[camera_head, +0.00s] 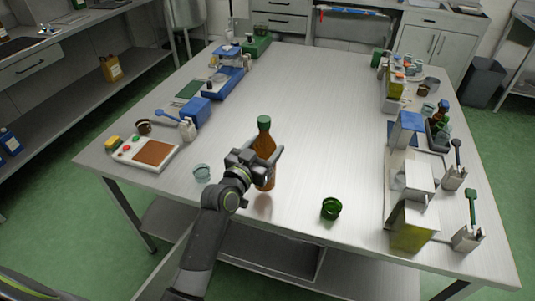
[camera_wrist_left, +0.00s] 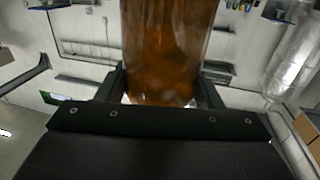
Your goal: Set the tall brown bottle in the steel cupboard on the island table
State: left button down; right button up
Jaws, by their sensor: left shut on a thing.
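The tall brown bottle (camera_head: 265,143) has a green cap and is upright at the near part of the island table (camera_head: 300,130). My left gripper (camera_head: 267,160) is shut on the bottle, with a finger on each side of it. In the left wrist view the bottle (camera_wrist_left: 168,50) fills the space between the fingers. I cannot tell whether its base touches the table or is slightly above it. My right gripper is in neither view.
A green glass bowl (camera_head: 331,208) stands right of the bottle and a small clear glass (camera_head: 202,172) stands left. A tray with a brown pad (camera_head: 152,152) lies at the left edge. Boxes and bottles (camera_head: 438,125) line the right edge. The table's middle is clear.

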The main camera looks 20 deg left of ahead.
pick_arm(q)
jog(key=shift+f+b, duration=0.5)
jog(key=shift+f, duration=1.3)
jog(key=shift+f, duration=0.1)
jog(key=shift+c, duration=2)
grip_release()
jog(key=shift+f, duration=0.1)
